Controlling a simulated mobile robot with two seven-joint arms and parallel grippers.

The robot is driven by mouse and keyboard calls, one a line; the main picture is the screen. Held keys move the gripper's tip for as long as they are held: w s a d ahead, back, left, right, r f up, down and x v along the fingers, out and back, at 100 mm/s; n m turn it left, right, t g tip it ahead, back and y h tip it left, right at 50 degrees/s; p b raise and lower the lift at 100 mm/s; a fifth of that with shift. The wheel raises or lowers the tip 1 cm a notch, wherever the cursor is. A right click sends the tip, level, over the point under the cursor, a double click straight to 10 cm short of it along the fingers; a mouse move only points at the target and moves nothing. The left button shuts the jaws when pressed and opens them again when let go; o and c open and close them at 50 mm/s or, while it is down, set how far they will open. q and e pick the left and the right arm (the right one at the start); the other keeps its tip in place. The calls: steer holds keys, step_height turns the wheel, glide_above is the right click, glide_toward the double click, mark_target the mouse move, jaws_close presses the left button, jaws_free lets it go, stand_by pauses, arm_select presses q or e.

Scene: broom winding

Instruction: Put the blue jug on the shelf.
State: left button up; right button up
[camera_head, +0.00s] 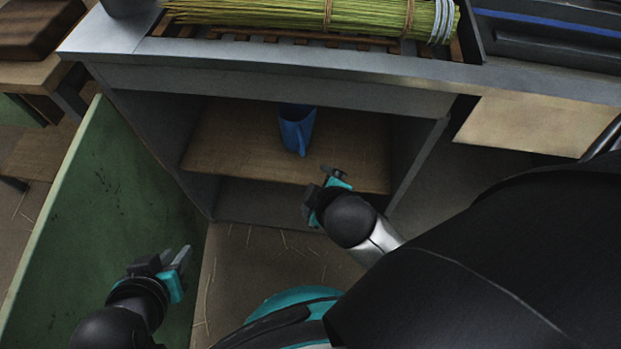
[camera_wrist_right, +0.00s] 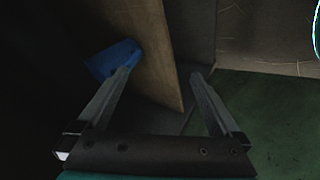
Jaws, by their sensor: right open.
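The blue jug (camera_head: 296,129) stands on the wooden shelf (camera_head: 235,150) inside the open cabinet, with its handle toward me. My right gripper (camera_head: 325,180) is in front of the shelf's front edge, a little below and right of the jug, apart from it. In the right wrist view the jug (camera_wrist_right: 115,60) shows beyond the left finger, with nothing between the open fingers of my right gripper (camera_wrist_right: 165,85). My left gripper (camera_head: 182,257) is at the lower left by the green door; its fingers look slightly apart, and nothing is held.
The green cabinet door (camera_head: 100,220) stands open on the left. A bundle of green stalks (camera_head: 290,12) lies on a slatted rack on the grey worktop (camera_head: 250,67). The shelf is bare on both sides of the jug. Straw bits lie on the floor.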

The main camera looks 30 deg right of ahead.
steer(key=s+a+r+m+y, duration=0.2)
steer(key=s+a+r+m, duration=0.1)
steer(key=r+m, duration=0.2)
steer(key=shift+s+r+m+g+y, duration=0.15)
steer(key=shift+r+m+g+y, duration=0.15)
steer(key=shift+m+y, duration=0.1)
steer(key=shift+p, duration=0.5)
stand_by(0.4)
